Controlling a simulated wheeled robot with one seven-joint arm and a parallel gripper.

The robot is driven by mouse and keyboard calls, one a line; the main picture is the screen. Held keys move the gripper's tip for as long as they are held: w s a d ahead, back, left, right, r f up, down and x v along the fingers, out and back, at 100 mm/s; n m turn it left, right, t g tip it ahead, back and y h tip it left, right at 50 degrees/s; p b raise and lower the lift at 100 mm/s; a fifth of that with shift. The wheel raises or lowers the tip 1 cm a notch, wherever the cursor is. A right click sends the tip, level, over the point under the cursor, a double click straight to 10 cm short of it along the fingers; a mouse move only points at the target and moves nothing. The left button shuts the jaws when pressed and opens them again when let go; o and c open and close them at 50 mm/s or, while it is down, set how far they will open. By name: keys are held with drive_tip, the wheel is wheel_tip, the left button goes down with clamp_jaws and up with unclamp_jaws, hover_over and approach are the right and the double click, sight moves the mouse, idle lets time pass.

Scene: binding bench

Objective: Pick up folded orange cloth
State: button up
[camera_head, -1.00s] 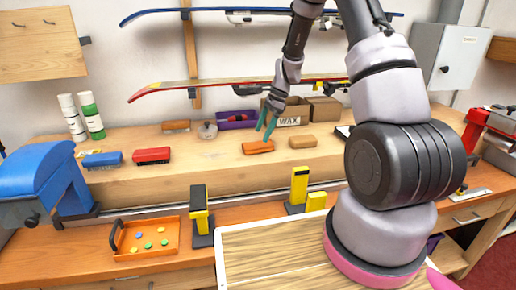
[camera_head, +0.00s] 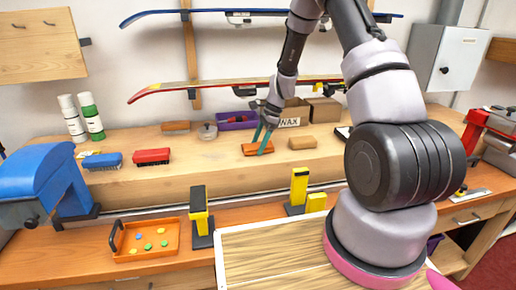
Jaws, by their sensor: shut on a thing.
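The folded orange cloth (camera_head: 251,149) lies on the wooden bench shelf in front of the WAX box. My gripper (camera_head: 263,143) reaches down to it from above, with its teal fingers on either side of the cloth. The gripper is shut on the cloth, which appears still at shelf level. The fingers hide part of the cloth's middle.
A tan block (camera_head: 302,142) lies just right of the cloth. The WAX box (camera_head: 293,118) and a purple bin (camera_head: 236,121) stand behind. A round lidded tin (camera_head: 207,131) and a red brush (camera_head: 151,156) are to the left. Skis (camera_head: 215,86) hang above on the wall.

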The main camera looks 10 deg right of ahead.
sight(259, 145)
wheel_tip(259, 145, up, 10)
idle(0.5)
drive_tip(key=o, duration=0.5)
drive_tip(key=c, duration=0.4)
drive_tip(key=shift+o, duration=0.2)
